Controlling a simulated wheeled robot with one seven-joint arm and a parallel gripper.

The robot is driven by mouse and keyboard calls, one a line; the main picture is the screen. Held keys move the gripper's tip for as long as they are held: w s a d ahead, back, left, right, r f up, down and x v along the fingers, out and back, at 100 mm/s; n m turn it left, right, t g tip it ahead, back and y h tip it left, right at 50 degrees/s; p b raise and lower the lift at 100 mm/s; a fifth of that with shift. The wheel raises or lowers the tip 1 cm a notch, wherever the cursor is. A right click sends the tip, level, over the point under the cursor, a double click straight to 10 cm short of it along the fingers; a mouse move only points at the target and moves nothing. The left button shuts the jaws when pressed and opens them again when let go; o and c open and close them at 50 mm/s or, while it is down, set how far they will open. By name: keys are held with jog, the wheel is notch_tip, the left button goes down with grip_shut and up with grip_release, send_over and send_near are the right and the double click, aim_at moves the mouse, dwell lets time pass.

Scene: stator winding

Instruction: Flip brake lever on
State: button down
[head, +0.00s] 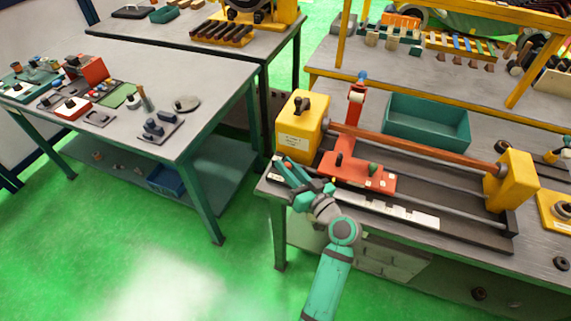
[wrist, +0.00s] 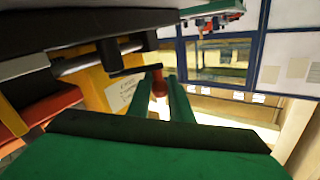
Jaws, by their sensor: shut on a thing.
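The winding machine has a yellow end housing (head: 297,135) with a black knob on top and a pale label on its front. My teal gripper (head: 279,164) is low in front of this housing, at the bench's front left corner. In the wrist view, a dark lever arm (wrist: 134,72) ends in a brown-red knob (wrist: 157,82). The knob is between the fingertips of my gripper (wrist: 161,88), which are shut on it. The yellow housing also shows in the wrist view (wrist: 95,88). In the head view the fingers hide the lever.
A red carriage (head: 350,172) sits on the machine's rails beside the housing. A second yellow housing (head: 511,180) stands at the right end. A green bin (head: 427,122) is behind the rails. Another workbench (head: 205,85) is at the left, with open green floor between the benches.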

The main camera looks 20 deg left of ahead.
jog(key=shift+s+d+f+n+g+y, duration=0.1)
jog(key=shift+s+d+n+g+y, duration=0.15)
jog(key=shift+n+g+y, duration=0.6)
jog(key=shift+s+d+n+g+y, duration=0.25)
jog(key=shift+n+g, duration=0.4)
jog(key=shift+g, duration=0.6)
jog(key=shift+a, duration=0.1)
jog(key=c, duration=1.9)
grip_release()
jog(key=shift+d, duration=0.3)
jog(key=v, duration=1)
jog(key=shift+d, duration=0.2)
